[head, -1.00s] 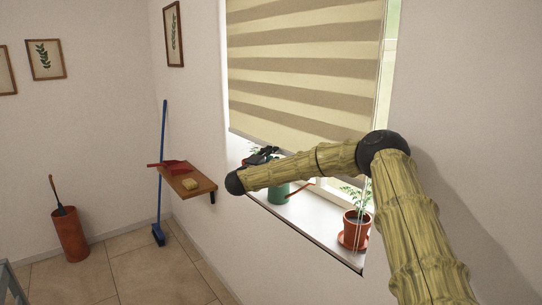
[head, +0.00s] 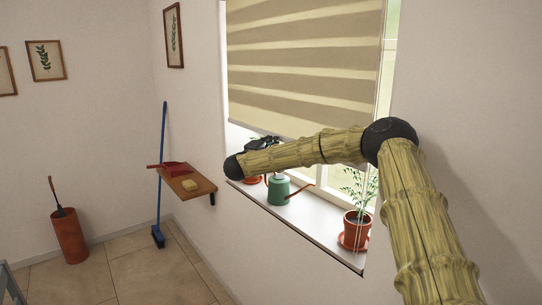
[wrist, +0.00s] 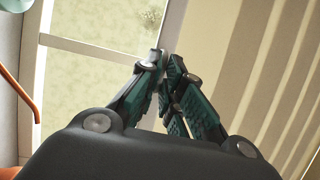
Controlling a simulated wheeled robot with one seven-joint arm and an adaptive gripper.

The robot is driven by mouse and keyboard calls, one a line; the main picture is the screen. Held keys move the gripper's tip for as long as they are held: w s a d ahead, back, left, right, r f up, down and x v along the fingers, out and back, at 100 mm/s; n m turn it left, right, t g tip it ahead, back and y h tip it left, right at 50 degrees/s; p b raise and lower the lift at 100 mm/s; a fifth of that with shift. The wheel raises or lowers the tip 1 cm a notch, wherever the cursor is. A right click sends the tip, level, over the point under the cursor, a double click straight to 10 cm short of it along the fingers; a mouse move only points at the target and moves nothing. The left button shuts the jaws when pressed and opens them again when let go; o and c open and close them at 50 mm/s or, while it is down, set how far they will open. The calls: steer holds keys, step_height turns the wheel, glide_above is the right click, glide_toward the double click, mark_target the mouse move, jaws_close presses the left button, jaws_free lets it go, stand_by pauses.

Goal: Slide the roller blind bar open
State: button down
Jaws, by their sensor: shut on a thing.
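The striped beige roller blind (head: 305,70) hangs over the upper part of the window, and its lower edge bar (head: 285,134) runs just above my forearm. In the wrist view the bar (wrist: 174,25) is a pale strip along the edge of the striped cloth. My gripper (head: 262,145) is at the left part of this edge, partly hidden behind my wrist. In the wrist view its green-padded fingers (wrist: 163,62) are closed together at the bar. The exact contact is hard to see.
On the window sill (head: 305,222) below my arm stand a green watering can (head: 279,190) and potted plants, one in a terracotta pot (head: 355,230) at right. A wooden wall shelf (head: 195,188) with a sponge and red dustpan is at left.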

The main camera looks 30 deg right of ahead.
step_height(320, 180, up, 41)
steer(key=p, duration=0.2)
steer(key=shift+f, duration=0.2)
steer(key=c, duration=1.6)
jaws_free()
steer(key=shift+a, duration=0.1)
steer(key=v, duration=1.1)
steer(key=shift+s+a+f, duration=0.15)
steer(key=shift+s+a, duration=0.05)
steer(key=shift+a, duration=0.15)
